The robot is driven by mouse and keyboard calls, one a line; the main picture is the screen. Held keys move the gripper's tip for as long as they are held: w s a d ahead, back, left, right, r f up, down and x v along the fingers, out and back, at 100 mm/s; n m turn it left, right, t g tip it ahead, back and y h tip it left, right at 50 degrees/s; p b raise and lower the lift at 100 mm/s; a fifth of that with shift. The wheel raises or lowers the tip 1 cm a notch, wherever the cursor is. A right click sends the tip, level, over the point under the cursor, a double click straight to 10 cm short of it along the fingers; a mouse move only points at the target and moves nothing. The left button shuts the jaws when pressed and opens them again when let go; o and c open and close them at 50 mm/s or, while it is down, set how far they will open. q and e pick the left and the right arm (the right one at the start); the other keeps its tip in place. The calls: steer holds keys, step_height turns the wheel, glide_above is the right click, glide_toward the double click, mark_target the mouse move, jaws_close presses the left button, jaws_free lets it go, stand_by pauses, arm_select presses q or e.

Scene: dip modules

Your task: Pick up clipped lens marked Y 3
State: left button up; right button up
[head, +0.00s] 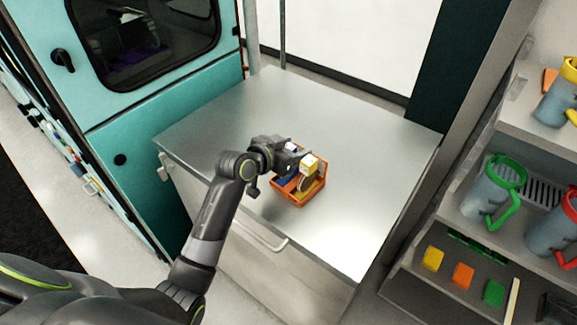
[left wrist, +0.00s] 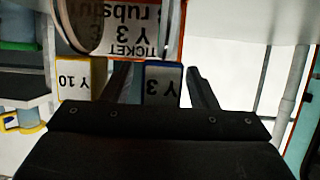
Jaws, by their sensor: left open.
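In the left wrist view a blue clip with a white label reading Y 3 (left wrist: 162,84) appears upside down between the two fingers of my left gripper (left wrist: 158,76). The fingers are apart, one on each side of it, with gaps showing. Its lens disc cannot be made out. A yellow clip marked Y 10 (left wrist: 73,82) is left of the fingers, with a round lens rim behind it. In the head view my left gripper (head: 291,160) is over the orange-red crate (head: 303,198), beside the yellow clip (head: 309,162). My right gripper is out of view.
The crate has a ticket (left wrist: 145,35) that also reads Y 3. It stands on a metal cabinet top (head: 345,180), mostly clear around it. A teal machine (head: 165,125) is at the left. Shelves at the right hold jugs and coloured blocks (head: 463,274).

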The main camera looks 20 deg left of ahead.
arm_select(q)
steer(key=shift+c, duration=0.3)
jaws_close()
steer(key=shift+r, duration=0.1)
